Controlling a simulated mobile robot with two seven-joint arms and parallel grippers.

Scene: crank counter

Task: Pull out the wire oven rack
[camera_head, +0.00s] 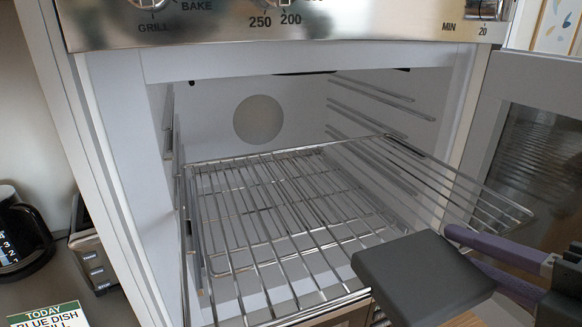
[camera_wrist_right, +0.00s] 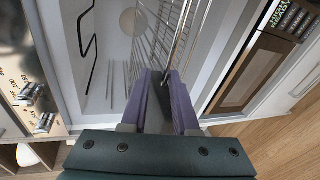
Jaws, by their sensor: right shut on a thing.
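The wire oven rack (camera_head: 262,212) is a silver grid inside the open oven. It spans the cavity, and its right front corner reaches out past the opening toward the door. My right gripper (camera_head: 458,248), with purple fingers, comes in from the right at the rack's front right. My left gripper is out of view.
The oven door (camera_head: 530,140) stands open at the right, close to my right gripper. Side rails (camera_head: 372,92) line the cavity walls. A black coffee pot (camera_head: 22,235) and a small sign (camera_head: 48,315) stand on the counter at the left.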

